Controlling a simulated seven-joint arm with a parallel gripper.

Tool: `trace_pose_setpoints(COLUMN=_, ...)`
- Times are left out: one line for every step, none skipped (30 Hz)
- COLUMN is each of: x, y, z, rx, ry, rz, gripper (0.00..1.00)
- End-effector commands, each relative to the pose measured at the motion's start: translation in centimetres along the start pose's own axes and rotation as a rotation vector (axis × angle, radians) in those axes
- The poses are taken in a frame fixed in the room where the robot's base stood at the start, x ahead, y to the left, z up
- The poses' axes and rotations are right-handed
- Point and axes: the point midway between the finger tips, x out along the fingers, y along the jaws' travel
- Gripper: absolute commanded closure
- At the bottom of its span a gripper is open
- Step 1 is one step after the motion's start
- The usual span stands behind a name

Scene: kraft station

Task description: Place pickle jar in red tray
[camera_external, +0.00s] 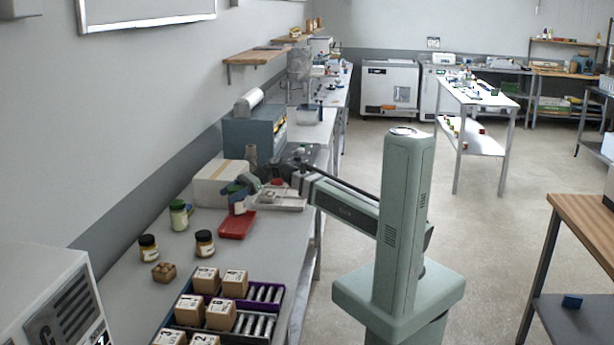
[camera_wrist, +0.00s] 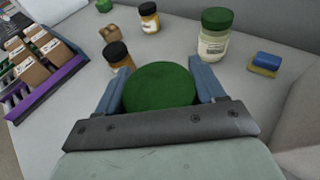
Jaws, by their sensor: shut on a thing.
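My gripper (camera_external: 237,193) is shut on a green-lidded jar (camera_wrist: 158,88), with a blue finger on each side of the lid. The jar's body is hidden in the wrist view; in the external view the held jar (camera_external: 240,208) is small and partly covered by the fingers. I cannot tell its contents. It is over or at the red tray (camera_external: 234,230), and I cannot tell whether it touches it. Another green-lidded jar with pale contents (camera_external: 179,216) stands upright on the bench, left of the tray; it also shows in the wrist view (camera_wrist: 213,44).
Two black-lidded jars (camera_external: 148,246) (camera_external: 205,244) and a small brown block (camera_external: 163,272) stand nearer the camera. A purple-edged crate (camera_external: 244,303) holds cartons and cylinders. A cardboard box (camera_external: 218,180) is behind the tray. A blue-and-yellow sponge (camera_wrist: 264,64) lies right of the pale jar.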

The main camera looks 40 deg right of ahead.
Motion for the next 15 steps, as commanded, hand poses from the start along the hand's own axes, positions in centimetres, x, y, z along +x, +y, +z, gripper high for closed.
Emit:
trace_pose_setpoints(x=0.1, y=0.0, z=-0.3, rx=0.001, ry=-0.002, rz=0.0, gripper=0.83)
trace_pose_setpoints(x=0.2, y=0.0, z=-0.5, rx=0.001, ry=-0.002, rz=0.0, gripper=0.83)
trace_pose_setpoints(x=0.2, y=0.0, z=-0.6, rx=0.001, ry=-0.002, rz=0.001, gripper=0.83)
trace_pose_setpoints(x=0.2, y=0.0, z=-0.7, rx=0.0, ry=-0.002, rz=0.001, gripper=0.83)
trace_pose_setpoints(x=0.2, y=0.0, z=-0.7, rx=0.0, ry=-0.002, rz=0.001, gripper=0.83)
trace_pose_setpoints(x=0.3, y=0.0, z=-0.8, rx=0.0, ry=-0.002, rz=0.0, gripper=0.83)
trace_pose_setpoints(x=0.3, y=0.0, z=-0.8, rx=0.0, ry=-0.002, rz=0.001, gripper=0.83)
trace_pose_setpoints(x=0.3, y=0.0, z=-0.9, rx=0.0, ry=-0.002, rz=0.001, gripper=0.83)
trace_pose_setpoints(x=0.4, y=0.0, z=-1.1, rx=0.0, ry=-0.002, rz=0.001, gripper=0.83)
trace_pose_setpoints(x=0.4, y=0.0, z=-1.3, rx=0.0, ry=-0.002, rz=0.001, gripper=0.83)
trace_pose_setpoints(x=0.5, y=0.0, z=-1.5, rx=0.001, ry=-0.002, rz=0.001, gripper=0.83)
trace_pose_setpoints(x=0.6, y=0.0, z=-1.9, rx=0.002, ry=-0.002, rz=0.001, gripper=0.83)
trace_pose_setpoints(x=0.7, y=0.0, z=-2.2, rx=0.002, ry=-0.002, rz=0.001, gripper=0.83)
trace_pose_setpoints(x=0.8, y=0.1, z=-2.5, rx=0.002, ry=-0.002, rz=0.001, gripper=0.83)
trace_pose_setpoints(x=0.9, y=0.0, z=-2.9, rx=0.002, ry=-0.002, rz=0.001, gripper=0.83)
